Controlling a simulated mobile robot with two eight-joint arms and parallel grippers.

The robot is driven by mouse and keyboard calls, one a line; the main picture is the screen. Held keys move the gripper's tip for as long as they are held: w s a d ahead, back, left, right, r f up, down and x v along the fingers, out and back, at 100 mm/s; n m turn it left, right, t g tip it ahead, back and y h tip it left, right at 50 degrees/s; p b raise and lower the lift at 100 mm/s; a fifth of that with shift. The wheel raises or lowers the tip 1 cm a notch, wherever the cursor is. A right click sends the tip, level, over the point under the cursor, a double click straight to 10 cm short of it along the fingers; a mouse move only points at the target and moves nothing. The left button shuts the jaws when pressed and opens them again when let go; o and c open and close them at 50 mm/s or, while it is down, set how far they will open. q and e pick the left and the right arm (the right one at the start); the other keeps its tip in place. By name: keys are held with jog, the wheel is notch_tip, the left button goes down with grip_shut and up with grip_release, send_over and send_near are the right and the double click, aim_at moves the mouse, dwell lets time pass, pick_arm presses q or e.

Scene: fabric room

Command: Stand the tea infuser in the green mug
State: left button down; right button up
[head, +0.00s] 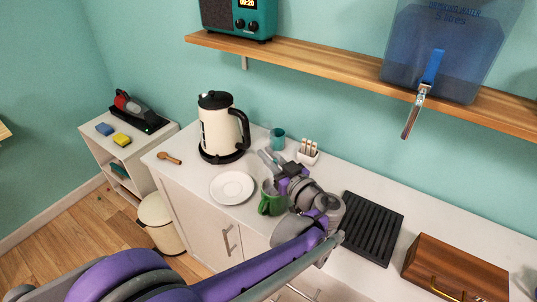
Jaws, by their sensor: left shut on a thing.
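The green mug (271,206) stands on the white counter, just right of a white plate. A small grey piece (268,187) shows at the mug's rim; it may be the tea infuser, but it is too small to be sure. My left arm reaches over the counter from the lower left, and its wrist is right of the mug. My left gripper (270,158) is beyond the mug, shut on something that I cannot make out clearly. The wrist and fingers hide part of the mug's surroundings. My right gripper is not in view.
The white plate (232,187), cream kettle (218,130), teal cup (277,139) and white rack (308,153) stand nearby. A black ribbed tray (372,228) and wooden box (455,270) are at right. A wooden shelf (330,68) with a water dispenser (440,60) overhangs the back.

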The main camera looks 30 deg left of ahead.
pick_arm(q)
jog(key=c, duration=0.8)
grip_release()
jog(key=shift+o, duration=0.2)
jog(key=shift+d, duration=0.15)
jog(key=v, duration=1)
jog(key=shift+s+d, duration=0.2)
jog(key=shift+d, duration=0.05)
jog(key=shift+a, duration=0.1)
